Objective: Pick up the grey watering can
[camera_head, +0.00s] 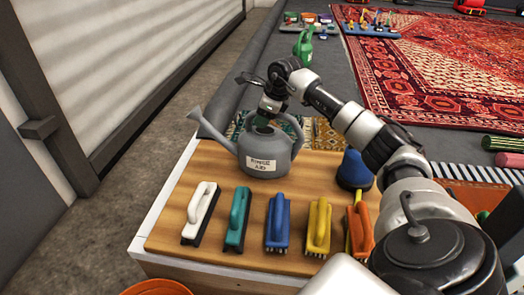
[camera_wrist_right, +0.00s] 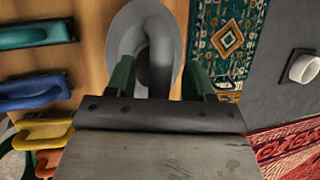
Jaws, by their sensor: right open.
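The grey watering can (camera_head: 285,155), with a "RINSE AID" label, stands upright on the wooden tabletop (camera_head: 183,247). Its spout points to the left in the head view. My right gripper (camera_head: 262,124) is at the top of the can, pointing down, and hides part of the handle and opening. In the right wrist view the can (camera_wrist_right: 128,28) lies ahead, and its handle (camera_wrist_right: 160,65) shows between the two green fingertips of my right gripper (camera_wrist_right: 160,78). The fingers are apart, with room on both sides of the handle. My left gripper is out of view.
Several brushes stand in a row in front of the can, among them a white one (camera_head: 201,212) and a teal one (camera_head: 237,218). A blue object (camera_head: 354,170) stands right of the can. A green watering can (camera_head: 303,45) stands farther back, near a red rug (camera_head: 440,75).

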